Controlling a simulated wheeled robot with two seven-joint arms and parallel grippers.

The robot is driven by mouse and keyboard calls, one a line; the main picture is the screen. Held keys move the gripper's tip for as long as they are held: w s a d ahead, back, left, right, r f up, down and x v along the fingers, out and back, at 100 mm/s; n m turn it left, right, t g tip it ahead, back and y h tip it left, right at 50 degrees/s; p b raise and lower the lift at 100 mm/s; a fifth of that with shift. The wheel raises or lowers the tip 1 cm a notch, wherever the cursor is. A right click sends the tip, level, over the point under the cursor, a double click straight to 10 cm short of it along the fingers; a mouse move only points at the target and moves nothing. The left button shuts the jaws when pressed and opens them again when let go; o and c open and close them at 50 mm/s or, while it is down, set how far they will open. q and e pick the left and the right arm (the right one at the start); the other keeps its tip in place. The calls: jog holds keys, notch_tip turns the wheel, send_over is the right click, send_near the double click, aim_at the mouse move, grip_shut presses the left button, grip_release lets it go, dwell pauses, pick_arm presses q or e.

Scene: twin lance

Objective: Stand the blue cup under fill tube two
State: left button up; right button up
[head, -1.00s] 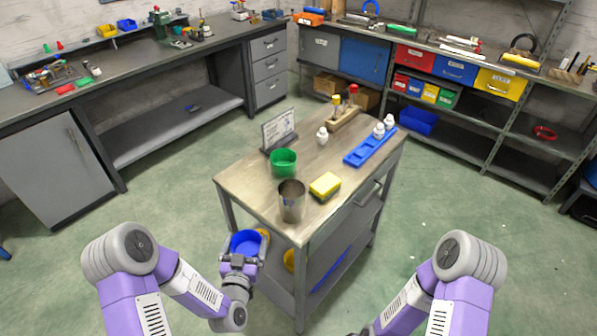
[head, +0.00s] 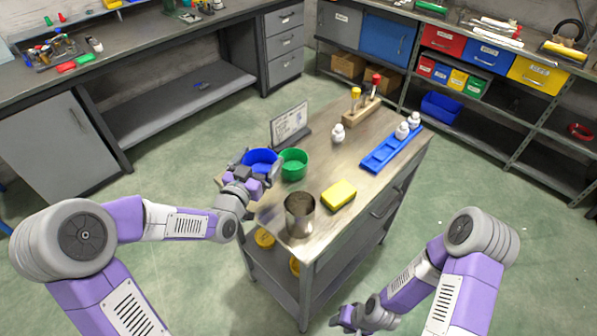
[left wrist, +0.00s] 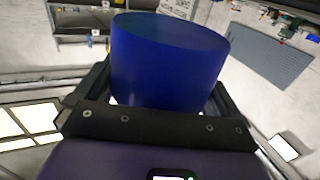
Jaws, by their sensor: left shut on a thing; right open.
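The blue cup (head: 259,157) is upright in my left gripper (head: 262,171), at the left edge of the small table (head: 345,225). It is just left of the green cup (head: 293,165); I cannot tell whether the two touch or how high it is held. In the left wrist view the blue cup (left wrist: 168,65) fills the space between the fingers. My right gripper (head: 349,318) is open and low in front of the table, with nothing seen in it. I cannot make out a fill tube marked two.
A metal beaker (head: 299,214) and yellow sponge (head: 339,194) stand near the front of the table. A small sign (head: 289,124) is behind the green cup. A wooden rack (head: 361,111), white bottles and a blue tray (head: 388,152) are farther back.

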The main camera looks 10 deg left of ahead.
pick_arm(q)
jog(key=f, duration=0.2)
jog(key=f+b, duration=0.1)
jog(key=f, duration=0.2)
jog(key=shift+s+f, duration=0.3)
jog(key=shift+f, duration=0.05)
jog(key=shift+f+b, duration=0.75)
jog(key=shift+f, duration=1.35)
jog(key=o, duration=0.6)
jog(key=shift+o, duration=0.2)
